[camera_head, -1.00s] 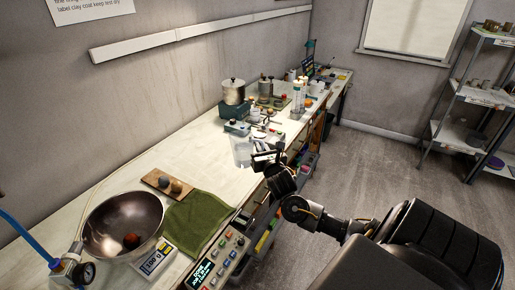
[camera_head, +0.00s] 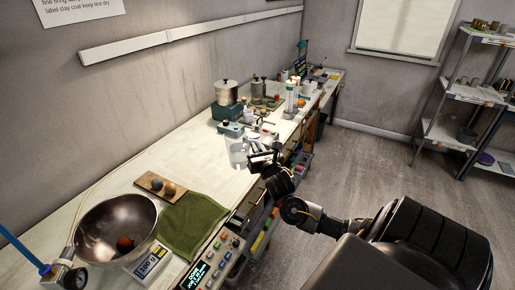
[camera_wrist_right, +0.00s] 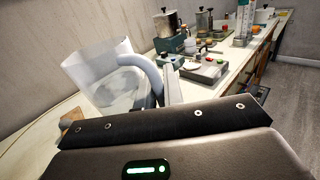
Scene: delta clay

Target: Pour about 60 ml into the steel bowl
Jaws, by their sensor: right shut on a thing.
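The steel bowl (camera_head: 98,228) stands at the near left of the bench, on or against a small digital scale (camera_head: 150,262). A reddish-orange round thing lies inside the bowl (camera_head: 125,244). My right gripper (camera_head: 256,158) is shut on the handle of a clear pitcher (camera_head: 237,153), beyond the green cloth. My left gripper is not in view.
A green cloth (camera_head: 192,222) lies right of the bowl. A wooden board (camera_head: 149,183) with two round lumps lies behind it. A button panel (camera_head: 215,258) is at the front edge. A hot plate with a pot (camera_head: 226,92) and other gear fill the far bench.

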